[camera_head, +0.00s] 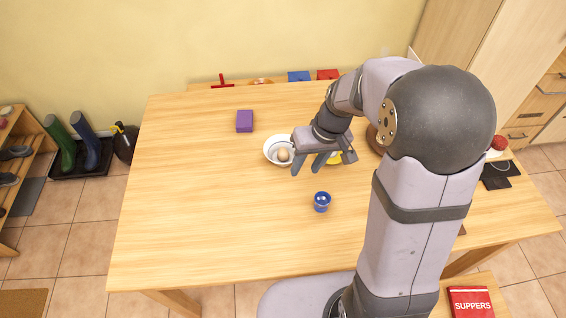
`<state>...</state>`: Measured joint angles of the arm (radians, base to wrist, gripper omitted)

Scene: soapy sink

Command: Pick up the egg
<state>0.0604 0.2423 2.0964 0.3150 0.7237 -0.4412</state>
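A tan, rounded egg (283,155) sits in a white bowl (269,150) near the middle of the wooden table. My gripper (305,170) is just right of the bowl, with its dark fingers pointing down towards the front. The fingers are apart, with nothing visible between them, so it looks open. The fingers and hand cover part of the bowl's right side. The egg is outside the fingers, to their left. I cannot tell the exact height of the fingertips above the table.
A small blue cup (322,203) stands in front of my gripper. A yellow thing (336,158) is partly hidden behind it. A purple box (244,121) lies at the back left. A brown round object (374,139) is partly hidden by my arm. The table's left (180,190) is clear.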

